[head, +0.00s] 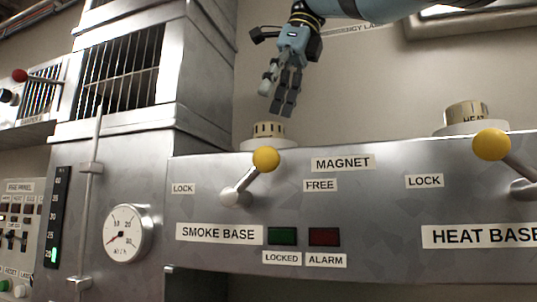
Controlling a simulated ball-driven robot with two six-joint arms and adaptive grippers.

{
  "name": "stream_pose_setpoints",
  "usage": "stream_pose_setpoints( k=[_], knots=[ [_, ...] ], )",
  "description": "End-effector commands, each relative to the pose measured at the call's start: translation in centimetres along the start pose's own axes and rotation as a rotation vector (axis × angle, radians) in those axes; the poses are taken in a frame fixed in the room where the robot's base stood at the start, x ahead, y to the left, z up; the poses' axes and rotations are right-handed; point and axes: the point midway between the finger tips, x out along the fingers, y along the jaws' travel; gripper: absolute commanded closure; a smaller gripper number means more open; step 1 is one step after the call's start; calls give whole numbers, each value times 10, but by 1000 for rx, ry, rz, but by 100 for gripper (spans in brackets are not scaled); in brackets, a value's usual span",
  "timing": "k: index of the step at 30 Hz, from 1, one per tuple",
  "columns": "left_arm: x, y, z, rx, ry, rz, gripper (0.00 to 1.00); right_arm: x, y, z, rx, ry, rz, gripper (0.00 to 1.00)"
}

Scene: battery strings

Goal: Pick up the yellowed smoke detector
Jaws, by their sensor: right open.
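The yellowed smoke detector (269,129) is a short cream cylinder with dark slots around its side. It sits upright on a white round base (258,145) behind the top edge of the metal panel. My right gripper (277,104) hangs above it, fingers pointing down, open and empty, with a small gap in the picture between fingertips and detector. The smoke base lever has a yellow ball (265,159) and leans up to the right, between the LOCK and FREE labels. The ball overlaps the front of the white base in the picture. My left gripper is out of view.
A metal cabinet (185,75) rises close on the left. The wall space between the two detectors looks clear.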

Motion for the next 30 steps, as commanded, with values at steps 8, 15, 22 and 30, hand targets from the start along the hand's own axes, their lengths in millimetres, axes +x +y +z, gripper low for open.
stream_pose_setpoints(
  k=[8, 15, 22, 30],
  knots=[
    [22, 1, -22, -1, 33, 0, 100, 23, 1, -5, 0, 0, -1, 22],
    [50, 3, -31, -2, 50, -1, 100, 57, 2, -12, 0, 0, 2, 22],
    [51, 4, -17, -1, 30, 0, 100, 61, 2, -10, 0, 0, 1, 22],
    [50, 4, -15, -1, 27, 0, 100, 60, 2, -10, 0, 0, 1, 50]
  ],
)
